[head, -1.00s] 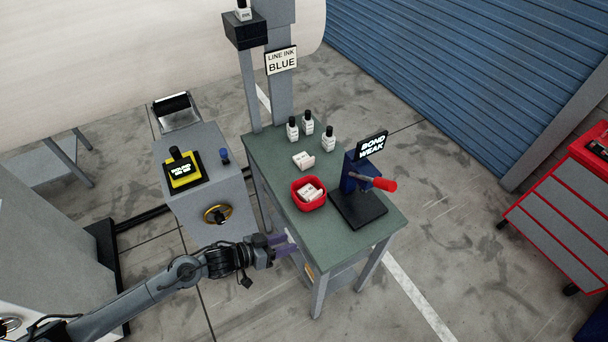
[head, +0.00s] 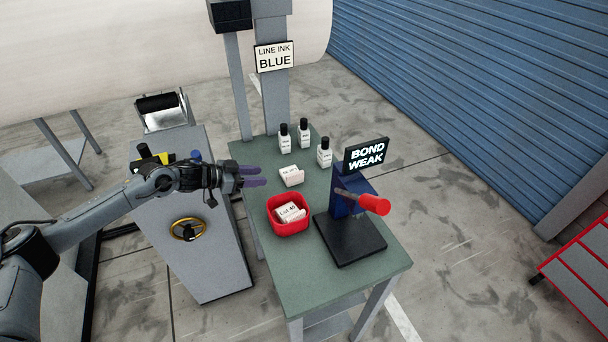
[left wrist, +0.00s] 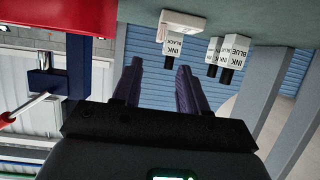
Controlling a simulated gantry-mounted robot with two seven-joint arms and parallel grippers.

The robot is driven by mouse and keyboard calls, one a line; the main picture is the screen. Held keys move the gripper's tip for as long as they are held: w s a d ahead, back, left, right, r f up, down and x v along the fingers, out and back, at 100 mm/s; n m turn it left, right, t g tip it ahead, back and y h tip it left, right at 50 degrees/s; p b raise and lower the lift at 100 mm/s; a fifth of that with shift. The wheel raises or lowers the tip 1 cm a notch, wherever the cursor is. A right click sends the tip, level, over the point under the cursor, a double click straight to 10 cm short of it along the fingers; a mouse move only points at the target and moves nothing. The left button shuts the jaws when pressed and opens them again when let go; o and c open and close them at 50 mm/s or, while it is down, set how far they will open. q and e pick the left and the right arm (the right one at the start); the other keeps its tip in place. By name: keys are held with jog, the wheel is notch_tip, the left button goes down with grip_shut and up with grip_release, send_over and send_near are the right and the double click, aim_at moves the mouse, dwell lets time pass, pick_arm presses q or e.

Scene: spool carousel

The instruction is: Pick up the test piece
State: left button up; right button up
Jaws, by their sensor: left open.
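A small white labelled piece (head: 291,177) lies on the green table, just behind the red bin. More white labelled pieces (head: 290,212) lie inside the red bin (head: 288,229). Which of them is the test piece I cannot tell. My left gripper (head: 264,177) is open, with purple fingers pointing right toward the piece on the table. It is to the left of that piece, apart from it, by the table's left edge. In the left wrist view the open fingers (left wrist: 160,72) have nothing between them. My right gripper is not in view.
Ink bottles (head: 304,134) stand at the table's back, behind the loose piece. A blue press (head: 346,200) with a red handle and a "BOND WEAK" sign (head: 366,155) stands to the right. A grey cabinet (head: 205,250) with a yellow handwheel is at left.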

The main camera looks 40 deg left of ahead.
aim_at(288, 176)
pick_arm(q)
jog(key=shift+x, duration=0.75)
jog(key=x, duration=0.2)
jog(key=shift+w+d+f+b, duration=0.1)
jog(key=shift+w+f+b, duration=0.1)
jog(key=shift+w+b, duration=0.1)
jog(key=shift+w+d+f, duration=0.2)
jog(key=shift+w+d, duration=0.1)
jog(key=shift+w, duration=0.1)
jog(key=shift+b+x, duration=0.55)
jog(key=shift+x, duration=2.05)
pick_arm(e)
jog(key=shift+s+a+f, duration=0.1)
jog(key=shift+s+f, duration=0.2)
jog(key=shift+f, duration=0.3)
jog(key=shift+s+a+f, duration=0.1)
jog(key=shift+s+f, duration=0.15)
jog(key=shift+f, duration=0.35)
pick_arm(q)
grip_shut()
